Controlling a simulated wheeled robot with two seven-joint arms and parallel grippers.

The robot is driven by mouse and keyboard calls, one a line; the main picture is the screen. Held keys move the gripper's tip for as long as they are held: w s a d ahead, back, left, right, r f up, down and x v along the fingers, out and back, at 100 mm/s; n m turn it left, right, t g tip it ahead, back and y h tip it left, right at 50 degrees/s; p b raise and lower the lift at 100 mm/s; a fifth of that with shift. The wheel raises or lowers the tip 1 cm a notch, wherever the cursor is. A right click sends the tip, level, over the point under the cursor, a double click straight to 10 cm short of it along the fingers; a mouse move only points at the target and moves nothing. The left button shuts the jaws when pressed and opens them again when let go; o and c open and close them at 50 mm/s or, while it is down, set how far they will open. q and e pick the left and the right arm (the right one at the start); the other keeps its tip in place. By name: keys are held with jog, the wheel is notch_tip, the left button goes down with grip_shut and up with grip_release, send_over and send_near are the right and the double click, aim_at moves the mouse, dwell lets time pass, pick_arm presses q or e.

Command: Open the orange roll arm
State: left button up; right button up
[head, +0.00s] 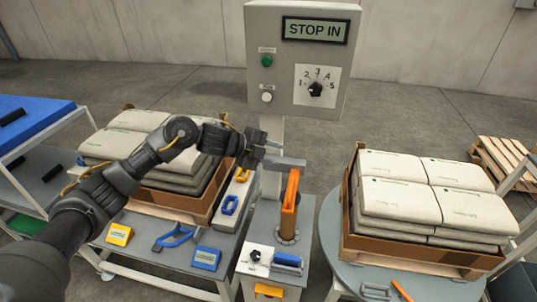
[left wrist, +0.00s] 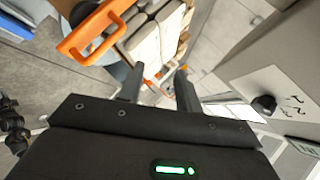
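The orange roll arm (head: 290,205) stands upright on a round base on the grey pedestal, in front of the control post in the head view. In the left wrist view the orange roll arm (left wrist: 92,32) shows as a looped handle at the upper left, outside the fingers. My left gripper (head: 268,150) is just above and left of its top, apart from it. In the left wrist view the two fingers of this gripper (left wrist: 160,76) are spread with nothing between them. My right gripper is not in view.
A grey control box (head: 282,70) with a "STOP IN" display, buttons and a numbered dial stands behind the gripper. Sacks on a cardboard-edged stack (head: 400,190) rest on a round table at right; another sack stack (head: 130,140) is at left. Tools lie on the left bench.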

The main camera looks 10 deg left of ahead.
pick_arm(q)
jog(key=shift+v, duration=1.1)
